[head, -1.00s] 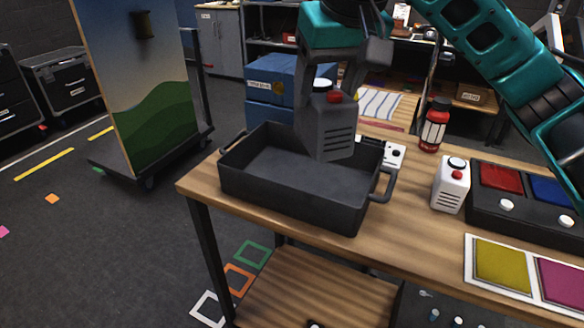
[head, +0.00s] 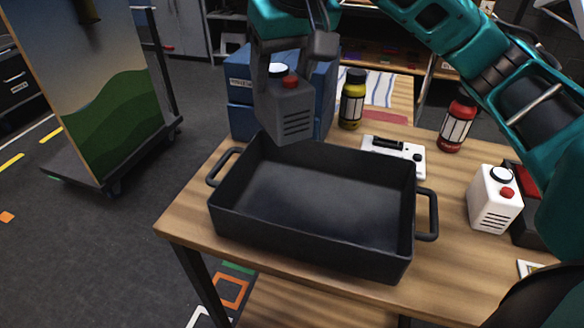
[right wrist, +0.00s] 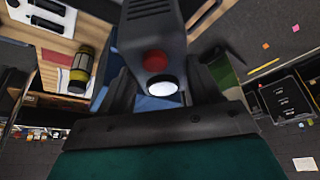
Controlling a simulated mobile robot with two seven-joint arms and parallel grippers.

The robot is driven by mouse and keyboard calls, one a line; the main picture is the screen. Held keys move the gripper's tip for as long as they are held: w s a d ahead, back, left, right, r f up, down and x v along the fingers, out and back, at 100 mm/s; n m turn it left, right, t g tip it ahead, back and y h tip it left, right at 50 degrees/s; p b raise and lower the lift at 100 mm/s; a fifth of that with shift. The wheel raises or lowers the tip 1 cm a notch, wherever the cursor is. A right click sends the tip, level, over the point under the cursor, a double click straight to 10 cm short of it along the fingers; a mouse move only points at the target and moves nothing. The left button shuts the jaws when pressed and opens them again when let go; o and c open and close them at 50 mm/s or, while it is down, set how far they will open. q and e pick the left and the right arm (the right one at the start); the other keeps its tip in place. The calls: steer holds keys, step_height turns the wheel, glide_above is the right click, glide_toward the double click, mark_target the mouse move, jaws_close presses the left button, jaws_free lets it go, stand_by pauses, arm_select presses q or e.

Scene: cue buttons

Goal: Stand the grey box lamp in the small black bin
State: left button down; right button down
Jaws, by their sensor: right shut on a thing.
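The grey box lamp (head: 289,113) has a red button and a white top, with dark slots on its front. My right gripper (head: 283,75) is shut on it and holds it upright above the back left part of the black bin. In the right wrist view the lamp (right wrist: 154,25) sits between the fingers (right wrist: 158,90). The black bin (head: 315,205) stands on the wooden table with a handle at each end. Its inside looks empty. The lamp hides part of its back rim. My left gripper is not in view.
A white box lamp (head: 494,199) with a red button stands right of the bin. A white device (head: 393,156), a yellow bottle (head: 352,99) and a red bottle (head: 457,124) stand behind. Blue boxes (head: 240,95) are beyond the lamp. The table's left edge is close to the bin.

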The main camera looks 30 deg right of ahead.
mark_target(297, 120)
step_height(297, 120, down, 16)
steer(key=shift+b, duration=0.45)
steer(key=shift+f, duration=0.1)
steer(key=shift+f+b, duration=0.15)
steer(key=shift+b, duration=0.15)
steer(key=shift+c, duration=1)
jaws_free()
steer(key=p+v, duration=0.1)
steer(key=v, duration=1.1)
steer(key=shift+r, duration=0.25)
